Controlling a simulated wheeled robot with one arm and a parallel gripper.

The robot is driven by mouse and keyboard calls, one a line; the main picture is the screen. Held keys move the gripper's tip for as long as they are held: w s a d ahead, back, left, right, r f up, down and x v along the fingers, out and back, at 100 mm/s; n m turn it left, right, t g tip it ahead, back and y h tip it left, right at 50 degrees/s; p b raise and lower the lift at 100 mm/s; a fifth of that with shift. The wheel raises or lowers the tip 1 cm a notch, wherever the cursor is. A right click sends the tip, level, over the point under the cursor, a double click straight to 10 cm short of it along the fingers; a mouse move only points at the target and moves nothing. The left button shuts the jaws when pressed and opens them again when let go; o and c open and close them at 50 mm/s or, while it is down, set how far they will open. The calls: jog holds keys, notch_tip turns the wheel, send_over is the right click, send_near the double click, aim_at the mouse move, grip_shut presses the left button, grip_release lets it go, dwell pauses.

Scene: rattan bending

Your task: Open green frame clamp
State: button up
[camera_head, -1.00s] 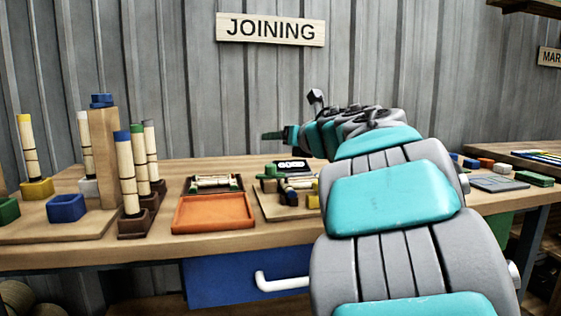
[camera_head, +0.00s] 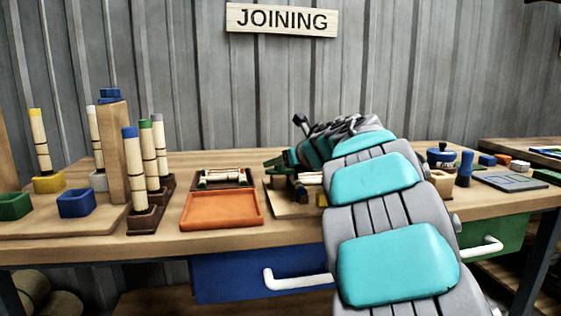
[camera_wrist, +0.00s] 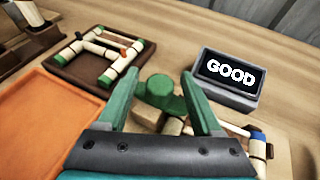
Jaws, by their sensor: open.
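The green frame clamp (camera_wrist: 160,92), with a round knob and a wider lobed part, sits on a wooden fixture board in the wrist view. My gripper (camera_wrist: 159,76) is open, its two green fingers on either side of the clamp. A gap shows between the clamp and each finger; I cannot tell whether they are level with it. In the head view my gripper (camera_head: 276,164) is low over the board (camera_head: 287,212), and the clamp cannot be made out clearly there. My gripper's dark body hides the board's near part in the wrist view.
A grey display reading GOOD (camera_wrist: 230,78) stands right of the clamp. An orange tray (camera_head: 221,210) and a dark tray holding a cane frame (camera_wrist: 74,66) lie to the left. Upright cane bundles (camera_head: 132,170) stand further left. Blue-handled tools (camera_head: 464,168) stand right of my arm.

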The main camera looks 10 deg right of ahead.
grip_shut()
dwell(0.6)
